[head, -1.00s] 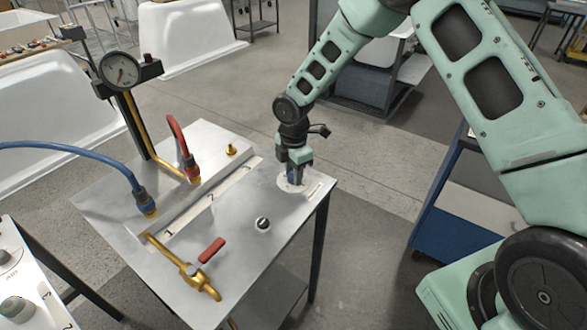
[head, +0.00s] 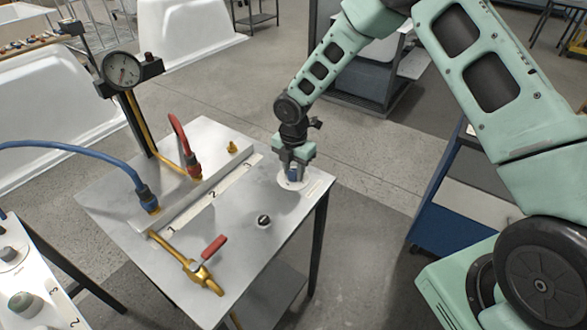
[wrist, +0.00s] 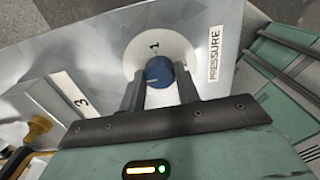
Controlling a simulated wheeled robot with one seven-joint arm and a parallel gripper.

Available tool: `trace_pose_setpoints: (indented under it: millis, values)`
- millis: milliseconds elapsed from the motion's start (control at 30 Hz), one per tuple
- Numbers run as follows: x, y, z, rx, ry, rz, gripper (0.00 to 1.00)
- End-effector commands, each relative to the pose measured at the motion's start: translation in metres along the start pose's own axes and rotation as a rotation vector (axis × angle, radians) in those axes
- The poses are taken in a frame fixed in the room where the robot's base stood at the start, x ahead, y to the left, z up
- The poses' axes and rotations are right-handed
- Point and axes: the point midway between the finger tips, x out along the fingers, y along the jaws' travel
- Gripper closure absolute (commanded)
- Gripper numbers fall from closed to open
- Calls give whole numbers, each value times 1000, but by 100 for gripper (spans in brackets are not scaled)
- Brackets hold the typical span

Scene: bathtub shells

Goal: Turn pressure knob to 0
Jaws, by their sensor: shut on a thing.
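The pressure knob (wrist: 160,72) is a blue knob on a round white dial (wrist: 188,48) in the wrist view. The dial shows a "1" above the knob, and a "PRESSURE" label (wrist: 215,53) is beside it. The rest of the dial is hidden by my gripper. My gripper (wrist: 160,85) is shut on the knob, one finger on each side. In the head view my gripper (head: 294,172) points down at the dial (head: 291,183) near the table's right corner.
The metal table (head: 240,210) also holds a small black knob (head: 263,220), a red-handled brass valve (head: 200,265), a red hose (head: 178,135) and a blue hose (head: 80,151). A round gauge (head: 122,70) stands behind. A blue cabinet (head: 440,215) is to the right.

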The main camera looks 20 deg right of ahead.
Motion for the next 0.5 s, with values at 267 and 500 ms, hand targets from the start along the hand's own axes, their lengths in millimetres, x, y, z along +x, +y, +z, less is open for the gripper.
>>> trace_pose_setpoints:
  millis: [267, 500]
  values:
    - [-1, 1, 2, 0, -3, 3, 60]
    - [-1, 0, 1, 0, -2, 1, 46]
